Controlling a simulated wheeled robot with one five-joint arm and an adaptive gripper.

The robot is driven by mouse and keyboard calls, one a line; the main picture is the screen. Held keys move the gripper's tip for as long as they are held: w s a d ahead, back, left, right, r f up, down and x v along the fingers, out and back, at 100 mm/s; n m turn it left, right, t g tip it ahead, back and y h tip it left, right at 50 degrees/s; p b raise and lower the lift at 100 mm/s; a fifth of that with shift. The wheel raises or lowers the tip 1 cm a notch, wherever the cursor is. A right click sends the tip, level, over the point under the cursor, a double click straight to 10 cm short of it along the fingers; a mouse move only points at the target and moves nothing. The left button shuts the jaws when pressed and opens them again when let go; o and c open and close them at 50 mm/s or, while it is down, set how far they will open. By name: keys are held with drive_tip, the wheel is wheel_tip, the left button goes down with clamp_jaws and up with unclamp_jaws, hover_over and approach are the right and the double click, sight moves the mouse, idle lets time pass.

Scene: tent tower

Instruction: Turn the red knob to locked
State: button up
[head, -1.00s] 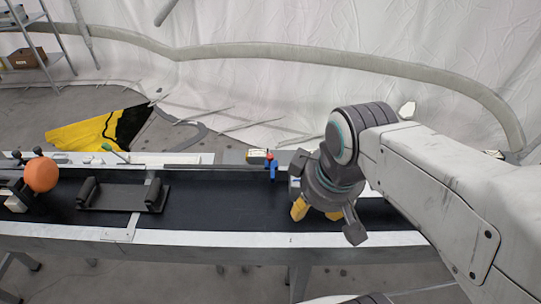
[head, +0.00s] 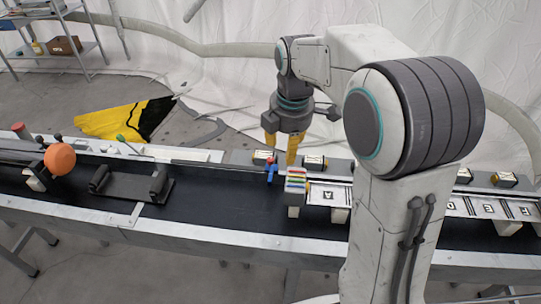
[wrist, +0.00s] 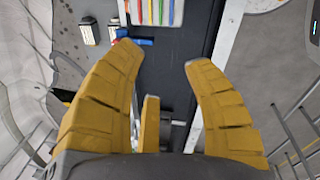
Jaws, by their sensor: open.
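A small red part (head: 270,158) sits with a blue lever-like piece (head: 271,173) at the conveyor's far edge. In the wrist view the blue piece (wrist: 142,41) lies just beyond the fingertips, with a bit of red beside it. A red-topped cylinder (head: 18,129) stands at the far left. I cannot tell for sure which red part is the knob, nor read any locked mark. My gripper (head: 281,150) is open with yellow fingers pointing down. In the head view it appears above and behind the blue piece. Nothing shows between the fingers in the wrist view (wrist: 160,68).
A block with coloured strips (head: 296,190) and a lettered white panel (head: 329,194) stand right of the blue piece. Small labelled boxes (head: 314,162) line the far edge. A black cradle (head: 130,184) and an orange ball (head: 60,159) are left on the belt.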

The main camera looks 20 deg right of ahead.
drive_tip(key=w+f+n+g+p, duration=0.1)
drive_tip(key=w+f+n+p, duration=0.1)
drive_tip(key=w+f+n, duration=0.4)
drive_tip(key=n, duration=0.7)
hover_over(270, 159)
drive_tip(key=f, duration=0.3)
drive_tip(key=shift+s+f+g+p, duration=0.3)
drive_tip(key=shift+f+g+p, duration=0.05)
drive_tip(key=shift+f+g, duration=0.05)
drive_tip(key=shift+w+f+n, duration=0.2)
drive_tip(key=shift+f+n, duration=0.2)
drive_tip(key=shift+f, duration=0.45)
drive_tip(key=shift+f+p, duration=0.85)
drive_tip(key=shift+f, duration=2.45)
drive_tip(key=shift+o, duration=0.3)
clamp_jaws()
